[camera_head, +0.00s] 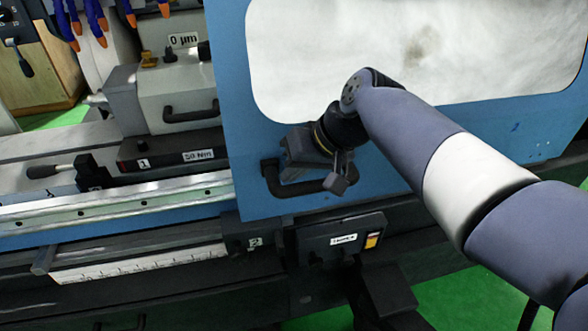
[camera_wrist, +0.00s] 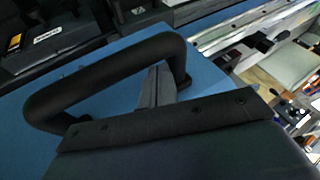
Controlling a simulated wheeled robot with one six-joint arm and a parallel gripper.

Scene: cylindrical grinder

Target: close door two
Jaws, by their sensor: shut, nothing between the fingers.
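The blue door (camera_head: 240,120) with a large pale window (camera_head: 330,60) fills the upper middle and right of the head view. Its black bar handle (camera_head: 268,182) is at the lower left corner, and it also shows large in the wrist view (camera_wrist: 100,80). My gripper (camera_head: 288,165) is at this handle. In the wrist view its shut fingers (camera_wrist: 156,86) reach into the gap between the bar and the door panel, near one end of the bar. The fingers hold nothing. Whether they touch the bar or panel I cannot tell.
Left of the door, the machine bed is open to view, with a grey block and handle (camera_head: 190,113), a lever (camera_head: 55,170) and a rail (camera_head: 120,205). A control box (camera_head: 340,240) sits just below the door. Green floor shows at lower right.

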